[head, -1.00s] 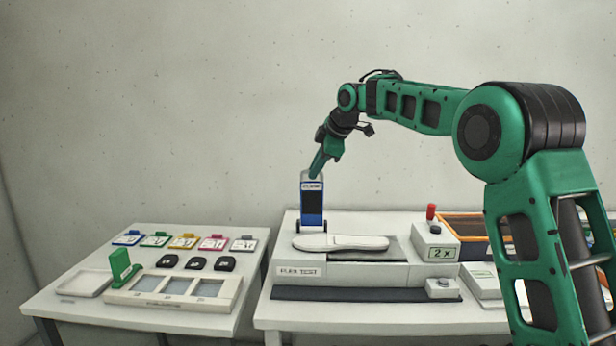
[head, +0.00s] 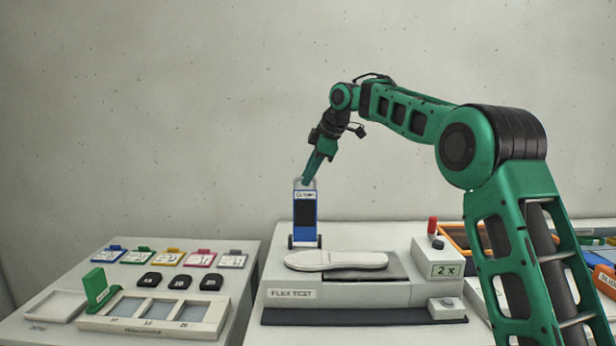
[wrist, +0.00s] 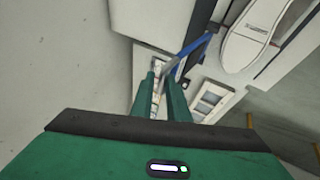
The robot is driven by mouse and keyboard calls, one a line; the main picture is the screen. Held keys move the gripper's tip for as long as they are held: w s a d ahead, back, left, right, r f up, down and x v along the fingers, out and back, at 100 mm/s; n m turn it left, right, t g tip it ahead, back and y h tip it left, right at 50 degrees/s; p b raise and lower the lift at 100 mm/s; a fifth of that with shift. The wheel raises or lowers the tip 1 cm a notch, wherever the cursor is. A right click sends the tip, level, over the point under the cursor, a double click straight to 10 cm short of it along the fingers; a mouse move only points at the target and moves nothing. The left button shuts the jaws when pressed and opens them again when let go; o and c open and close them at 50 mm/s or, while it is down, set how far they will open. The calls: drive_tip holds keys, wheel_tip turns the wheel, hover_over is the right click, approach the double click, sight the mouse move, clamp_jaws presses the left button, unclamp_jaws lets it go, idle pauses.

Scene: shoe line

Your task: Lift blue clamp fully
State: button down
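The blue clamp (head: 305,217) is a blue frame with a dark window and a white label. It stands near upright at the back of the flex test unit (head: 350,293), with dark round knobs at its foot. My gripper (head: 306,181) is at the grey handle on top of the clamp, pointing down. In the wrist view, my two green fingers (wrist: 161,78) have a narrow gap between them, and the blue clamp (wrist: 190,47) runs up to their tips. They appear closed around the handle; the contact is partly hidden.
A white insole (head: 337,260) lies on the unit in front of the clamp. A control box with a red lever (head: 432,226) stands to its right. The left table holds coloured cards (head: 170,257), a green stand (head: 97,288) and a tray (head: 152,329).

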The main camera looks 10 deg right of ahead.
drive_tip(key=shift+w+d+r+t, duration=0.3)
drive_tip(key=shift+w, duration=0.1)
drive_tip(key=c, duration=2)
unclamp_jaws()
drive_tip(key=shift+o, duration=0.9)
drive_tip(key=shift+w+f, duration=0.8)
drive_tip(key=shift+s+a+r, duration=0.1)
drive_tip(key=shift+s, duration=0.3)
drive_tip(key=shift+s+r, duration=0.1)
drive_tip(key=shift+r, duration=0.05)
drive_tip(key=v, duration=1)
drive_tip(key=shift+r, duration=0.45)
